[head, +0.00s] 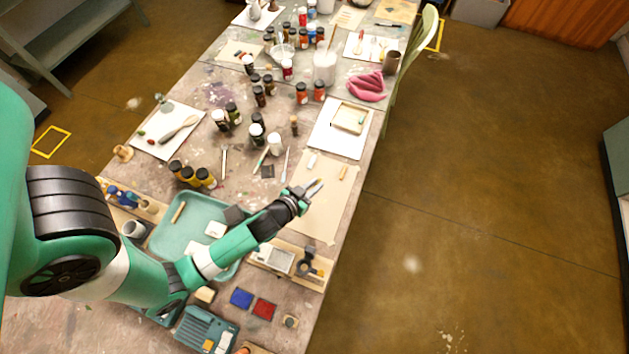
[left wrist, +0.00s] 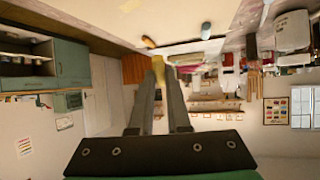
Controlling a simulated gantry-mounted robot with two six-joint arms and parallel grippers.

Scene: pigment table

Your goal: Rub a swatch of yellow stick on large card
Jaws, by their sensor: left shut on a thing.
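The large card (head: 308,222) is a tan sheet lying at the right edge of the table. My left gripper (head: 314,188) is over the card's middle, with its fingers pointing up and right in the head view. In the left wrist view the fingers are shut on a small yellow stick (left wrist: 158,72), which shows at the fingertips. The stick is too small to make out in the head view. I cannot tell whether it touches the card. A white stick (head: 311,160) and a tan-orange stick (head: 343,172) lie on the card's far part. My right gripper is not in view.
A teal tray (head: 168,236) and a wooden holder (head: 310,277) lie near my left arm. Blue (head: 241,298) and red (head: 264,308) blocks are nearer. A white board (head: 327,146) with a small tray lies beyond the card. Several bottles stand farther left. The card's near part is clear.

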